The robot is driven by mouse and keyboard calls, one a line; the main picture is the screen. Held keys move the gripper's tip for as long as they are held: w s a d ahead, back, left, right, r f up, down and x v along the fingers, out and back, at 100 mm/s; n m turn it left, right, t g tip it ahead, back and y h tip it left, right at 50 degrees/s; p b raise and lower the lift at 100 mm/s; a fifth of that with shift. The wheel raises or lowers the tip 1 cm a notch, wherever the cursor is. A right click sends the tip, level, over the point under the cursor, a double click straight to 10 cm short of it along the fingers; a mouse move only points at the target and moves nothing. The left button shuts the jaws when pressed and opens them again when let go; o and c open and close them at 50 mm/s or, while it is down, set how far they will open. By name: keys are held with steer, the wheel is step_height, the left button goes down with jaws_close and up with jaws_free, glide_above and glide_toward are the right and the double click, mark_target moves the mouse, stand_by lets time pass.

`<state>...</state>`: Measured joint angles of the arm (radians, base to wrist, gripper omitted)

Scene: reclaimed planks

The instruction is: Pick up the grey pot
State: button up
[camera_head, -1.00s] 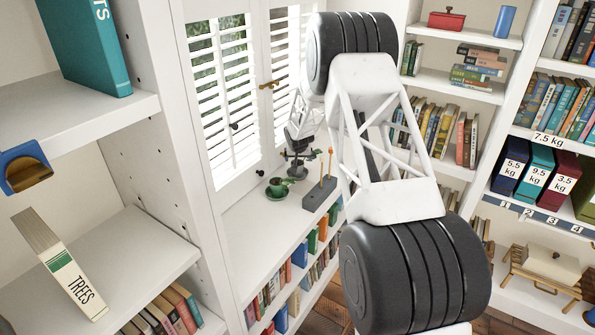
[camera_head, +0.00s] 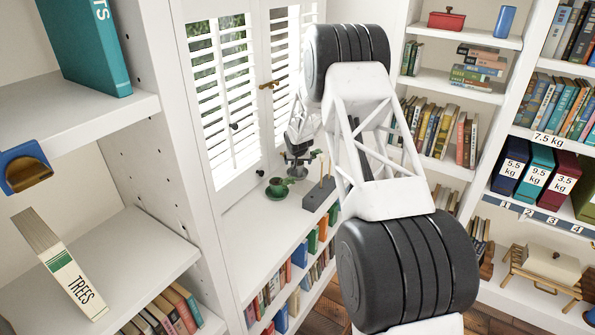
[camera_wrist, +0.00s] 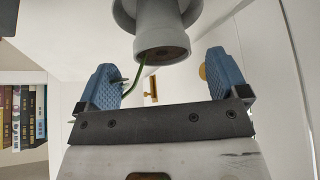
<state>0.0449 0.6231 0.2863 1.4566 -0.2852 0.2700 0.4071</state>
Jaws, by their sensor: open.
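The grey pot (camera_wrist: 162,40) is at the top of the wrist view and is cut off by the frame edge. A thin green stem hangs beside it. My gripper (camera_wrist: 160,72) is open, with one blue pad left of the pot and one right of it. The pot shows just beyond and between the fingertips, and I see no contact. In the head view my gripper (camera_head: 297,158) is small and dark above the window-side shelf top.
The shuttered window (camera_head: 235,95) is just behind. The front left of the shelf top is clear.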

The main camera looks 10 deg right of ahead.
steer(key=shift+a+x, duration=0.2)
steer(key=shift+x, duration=1.85)
steer(key=c, duration=1.2)
steer(key=shift+r, duration=5.05)
steer(key=shift+c, duration=0.2)
steer(key=shift+r, duration=0.2)
steer(key=shift+r, duration=1.25)
